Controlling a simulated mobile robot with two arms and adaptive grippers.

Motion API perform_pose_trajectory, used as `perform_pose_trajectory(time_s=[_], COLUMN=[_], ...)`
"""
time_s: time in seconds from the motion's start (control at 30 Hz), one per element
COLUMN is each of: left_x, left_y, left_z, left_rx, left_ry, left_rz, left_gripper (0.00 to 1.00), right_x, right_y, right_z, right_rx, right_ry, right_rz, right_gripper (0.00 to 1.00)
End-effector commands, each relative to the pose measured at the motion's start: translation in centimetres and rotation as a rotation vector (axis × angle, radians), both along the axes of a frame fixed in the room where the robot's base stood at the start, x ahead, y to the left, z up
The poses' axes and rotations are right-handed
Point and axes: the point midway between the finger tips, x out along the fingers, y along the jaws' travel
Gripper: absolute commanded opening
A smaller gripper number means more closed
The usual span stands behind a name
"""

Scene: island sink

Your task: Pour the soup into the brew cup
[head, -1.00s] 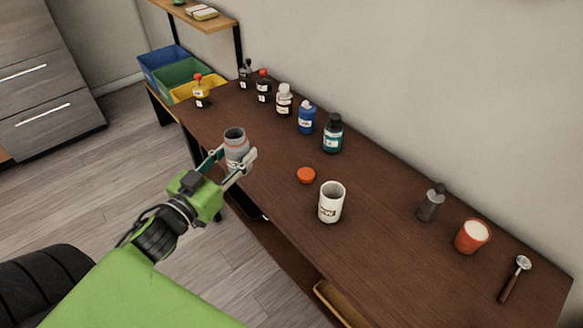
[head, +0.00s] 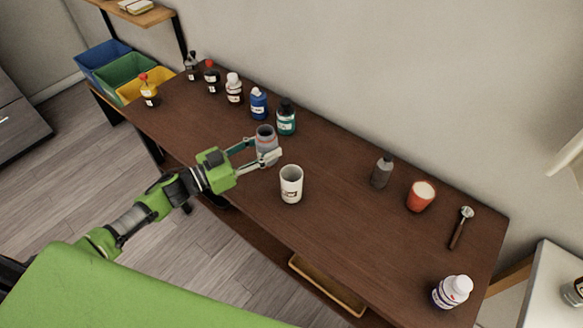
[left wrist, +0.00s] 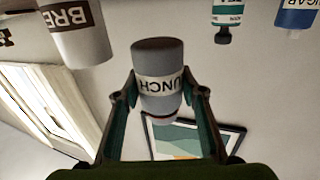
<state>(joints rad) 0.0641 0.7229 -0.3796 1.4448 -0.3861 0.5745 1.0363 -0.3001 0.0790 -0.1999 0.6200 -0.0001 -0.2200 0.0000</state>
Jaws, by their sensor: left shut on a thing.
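My left gripper (head: 263,151) is shut on a grey jar (head: 265,134) with a white label, which looks like the soup container. In the left wrist view the jar (left wrist: 157,62) sits between the fingers and its label ends in "UNCH". The jar is open at the top and about upright; its contents cannot be made out. The white brew cup (head: 291,185) stands upright on the table, just right of and nearer than the jar. The cup (left wrist: 76,38) also shows in the left wrist view, apart from the jar. My right gripper is out of view.
The brown table (head: 340,220) bears a row of bottles, including a green one (head: 287,117) and a blue one (head: 258,102), behind the jar. A white bottle (head: 453,291) stands front right.

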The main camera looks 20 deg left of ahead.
Motion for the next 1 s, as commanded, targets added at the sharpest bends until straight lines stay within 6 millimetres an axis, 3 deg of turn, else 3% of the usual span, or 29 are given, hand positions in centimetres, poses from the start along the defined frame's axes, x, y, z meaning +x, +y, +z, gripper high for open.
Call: perform_pose_trajectory(time_s=[0.3,1.0], left_x=[0.6,0.3], left_y=[0.0,-0.4], left_z=[-0.4,-1.1], left_rx=[-0.001,0.075], left_ry=[-0.001,-0.043], left_rz=[-0.098,-0.105], left_gripper=[0.13,0.13], right_x=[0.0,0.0], right_y=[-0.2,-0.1], right_z=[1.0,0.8], right_rx=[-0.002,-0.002], right_ry=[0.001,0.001], right_rz=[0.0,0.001], right_gripper=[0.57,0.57])
